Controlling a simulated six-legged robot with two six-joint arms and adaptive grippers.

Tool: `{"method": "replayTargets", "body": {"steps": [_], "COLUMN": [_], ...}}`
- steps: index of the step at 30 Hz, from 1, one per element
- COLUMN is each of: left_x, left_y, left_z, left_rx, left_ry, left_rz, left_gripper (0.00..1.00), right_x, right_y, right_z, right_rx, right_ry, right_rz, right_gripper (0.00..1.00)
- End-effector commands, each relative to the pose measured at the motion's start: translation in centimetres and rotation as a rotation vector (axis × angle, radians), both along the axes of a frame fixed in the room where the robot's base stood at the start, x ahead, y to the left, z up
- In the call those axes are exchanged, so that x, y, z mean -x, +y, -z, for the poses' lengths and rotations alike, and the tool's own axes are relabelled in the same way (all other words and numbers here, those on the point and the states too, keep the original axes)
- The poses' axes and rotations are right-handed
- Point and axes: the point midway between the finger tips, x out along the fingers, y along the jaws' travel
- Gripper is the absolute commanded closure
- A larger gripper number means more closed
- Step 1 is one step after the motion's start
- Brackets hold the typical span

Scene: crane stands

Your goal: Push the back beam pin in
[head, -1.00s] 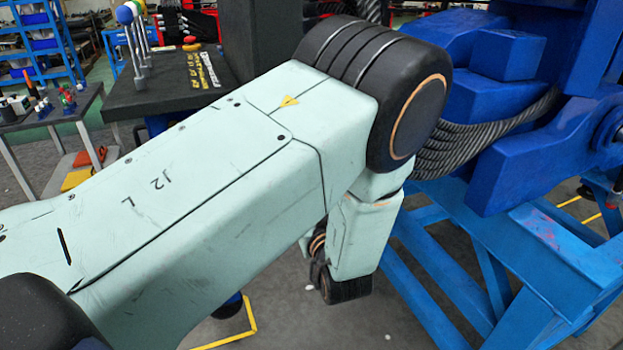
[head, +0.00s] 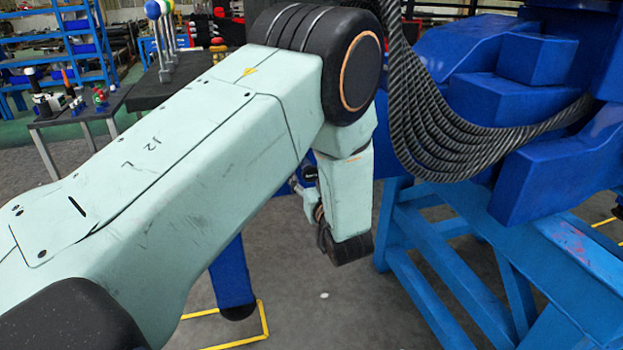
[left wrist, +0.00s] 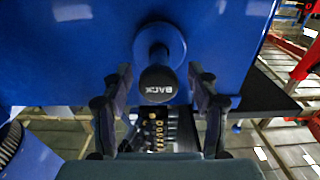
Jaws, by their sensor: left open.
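The back beam pin (left wrist: 158,85) shows in the left wrist view as a dark round end marked BACK. Its shank (left wrist: 159,45) runs up into a round blue collar on a blue beam (left wrist: 60,60), and the pin stands out from it. My left gripper (left wrist: 160,76) is open, with one finger on each side of the pin end. I cannot tell whether either finger touches it. In the head view my left arm reaches in from the left, and its forearm and wrist hide most of the gripper. My right gripper is not in view.
A large blue crane stand (head: 440,270) with angled legs fills the right side. Thick dark cables (head: 450,135) hang in front of blue blocks, close to my elbow. A dark bench (head: 185,75) with tools stands behind my arm. Grey floor (head: 330,325) is open below the wrist.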

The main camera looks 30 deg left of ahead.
Motion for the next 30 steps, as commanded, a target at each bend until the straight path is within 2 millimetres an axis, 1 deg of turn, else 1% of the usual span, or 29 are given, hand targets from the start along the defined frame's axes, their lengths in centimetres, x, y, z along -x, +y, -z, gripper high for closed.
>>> {"method": "replayTargets", "body": {"steps": [9,30], "left_x": [-0.23,-0.14], "left_y": [-0.21,-0.19], "left_z": [-0.06,0.02], "left_rx": [-0.001,-0.001], "left_ry": [0.001,0.002], "left_rz": [0.003,0.002], "left_gripper": [0.41,1.0], "right_x": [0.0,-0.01], "right_y": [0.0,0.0], "right_z": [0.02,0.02], "right_rx": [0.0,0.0], "right_ry": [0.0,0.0], "right_rz": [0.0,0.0], "right_gripper": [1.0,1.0]}}
